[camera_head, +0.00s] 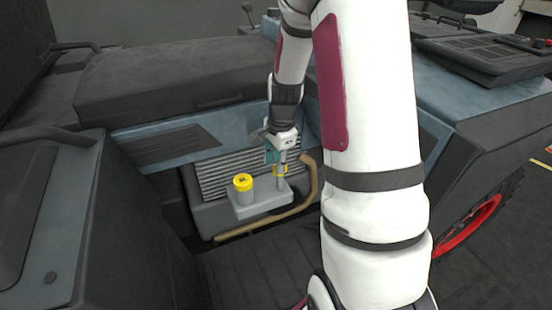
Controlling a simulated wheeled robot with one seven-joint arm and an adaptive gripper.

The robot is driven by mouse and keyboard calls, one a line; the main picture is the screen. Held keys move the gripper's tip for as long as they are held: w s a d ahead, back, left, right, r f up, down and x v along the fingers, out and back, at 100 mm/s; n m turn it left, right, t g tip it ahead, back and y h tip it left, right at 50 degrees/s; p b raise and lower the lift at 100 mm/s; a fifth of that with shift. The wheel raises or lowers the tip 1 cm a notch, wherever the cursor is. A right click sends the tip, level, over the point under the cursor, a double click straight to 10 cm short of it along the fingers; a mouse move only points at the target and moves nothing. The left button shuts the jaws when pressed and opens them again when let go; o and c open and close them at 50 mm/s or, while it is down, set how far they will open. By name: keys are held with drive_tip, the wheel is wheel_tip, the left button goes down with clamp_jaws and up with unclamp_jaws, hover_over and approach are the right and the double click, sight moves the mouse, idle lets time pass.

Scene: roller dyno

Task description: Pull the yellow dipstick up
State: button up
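The yellow dipstick (280,171) shows as a small yellow piece at the top of a grey post, on the right side of a grey block (262,204) in the engine bay. My gripper (281,164) points down right over the dipstick, and its fingers overlap the yellow part in the picture. The fingers are small and partly merge with the post, so I cannot tell whether they are closed on it or only around it. The dipstick's lower part is hidden in the block.
A yellow round cap (243,182) on a grey neck stands just left of the dipstick. A tan hose (312,185) curves around the right and front. A ribbed grey panel (222,176) lies behind. Dark vehicle bodywork (150,85) surrounds the bay. My arm covers the right middle.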

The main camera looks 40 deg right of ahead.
drive_tip(key=shift+c, duration=0.3)
clamp_jaws()
wheel_tip(320, 180, up, 9)
drive_tip(key=p, duration=0.6)
drive_tip(key=shift+f, duration=0.1)
drive_tip(key=shift+o, duration=0.3)
unclamp_jaws()
